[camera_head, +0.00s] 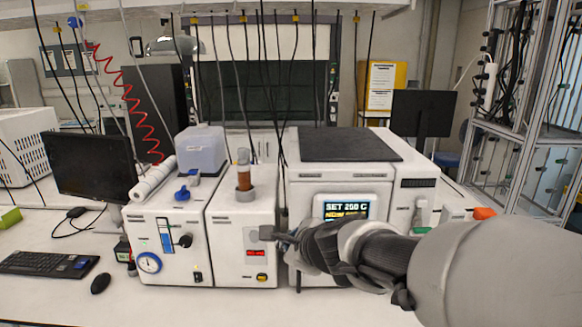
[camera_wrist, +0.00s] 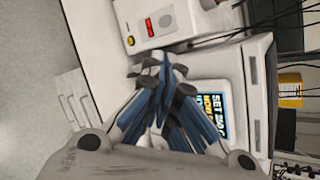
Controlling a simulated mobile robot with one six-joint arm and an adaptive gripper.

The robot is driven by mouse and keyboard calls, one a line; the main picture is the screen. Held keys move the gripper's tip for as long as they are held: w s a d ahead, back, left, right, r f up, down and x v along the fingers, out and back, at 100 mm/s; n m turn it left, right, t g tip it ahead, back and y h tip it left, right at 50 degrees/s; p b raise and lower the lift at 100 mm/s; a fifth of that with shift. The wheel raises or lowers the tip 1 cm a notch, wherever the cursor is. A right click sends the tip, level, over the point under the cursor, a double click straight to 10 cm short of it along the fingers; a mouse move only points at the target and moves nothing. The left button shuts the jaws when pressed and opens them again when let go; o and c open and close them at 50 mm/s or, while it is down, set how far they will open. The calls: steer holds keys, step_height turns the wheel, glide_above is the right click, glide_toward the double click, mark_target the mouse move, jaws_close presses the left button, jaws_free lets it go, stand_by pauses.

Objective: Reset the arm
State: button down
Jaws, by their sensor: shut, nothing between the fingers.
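My arm reaches in from the right in the head view, and my gripper (camera_head: 270,235) is in front of the white bench instruments. Its tip overlaps the front panel of the middle white unit (camera_head: 226,222) near a small red display; I cannot tell whether it touches. In the wrist view my gripper (camera_wrist: 163,62) has its blue-grey fingers together, with nothing between them. The large white reactor unit (camera_head: 352,172) has a screen (camera_head: 346,207) reading "SET 200 C", partly covered by my arm. The same screen shows rotated in the wrist view (camera_wrist: 212,110).
A left white unit (camera_head: 165,235) has a pressure gauge and blue valve. A brown-filled tube (camera_head: 243,175) stands on the middle unit. A monitor (camera_head: 93,165), keyboard (camera_head: 47,263) and mouse (camera_head: 101,283) are at left. The front of the white bench (camera_head: 210,308) is clear.

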steer(key=s+d+n+g+y, duration=0.1)
steer(key=s+d+n+g, duration=0.1)
steer(key=s+n, duration=0.8)
steer(key=s+d+f+n+g+h, duration=0.2)
steer(key=s+d+n, duration=0.4)
steer(key=s, duration=0.4)
steer(key=s+d+f+n+g+h, duration=0.1)
steer(key=s+d+f+n+h, duration=0.2)
steer(key=s, duration=0.7)
steer(key=d+f+n, duration=0.1)
steer(key=d+n, duration=0.1)
steer(key=d, duration=0.1)
steer(key=shift+s+d+f+n+g, duration=0.15)
steer(key=shift+s+n+g, duration=0.25)
steer(key=c, duration=2.4)
jaws_free()
